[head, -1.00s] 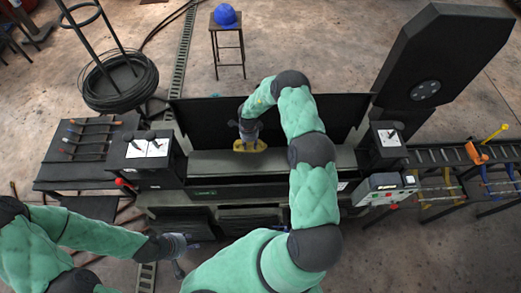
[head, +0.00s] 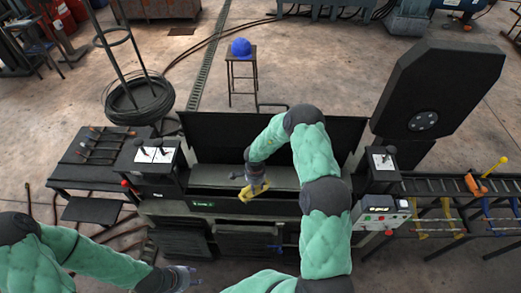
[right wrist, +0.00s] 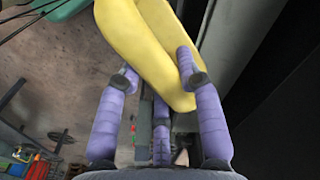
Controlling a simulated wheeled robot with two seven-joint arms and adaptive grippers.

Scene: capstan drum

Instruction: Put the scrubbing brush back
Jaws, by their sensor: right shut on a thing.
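A yellow thing (head: 249,193), which I take to be the scrubbing brush, is in my right gripper (head: 255,184). It hangs in front of the grey bench top, over the dark front of the machine. In the right wrist view the yellow thing (right wrist: 155,45) is large and smooth, at the tips of the purple fingers (right wrist: 158,76); no bristles show. My left gripper (head: 187,276) is low at the bottom left, away from the bench; its fingers are too small to read.
A control box with levers (head: 155,155) stands on the left and another (head: 382,165) on the right. A side table with handled tools (head: 100,148) is at left. A roller rack (head: 450,185) is at right. A stool (head: 241,75) with a blue helmet stands behind.

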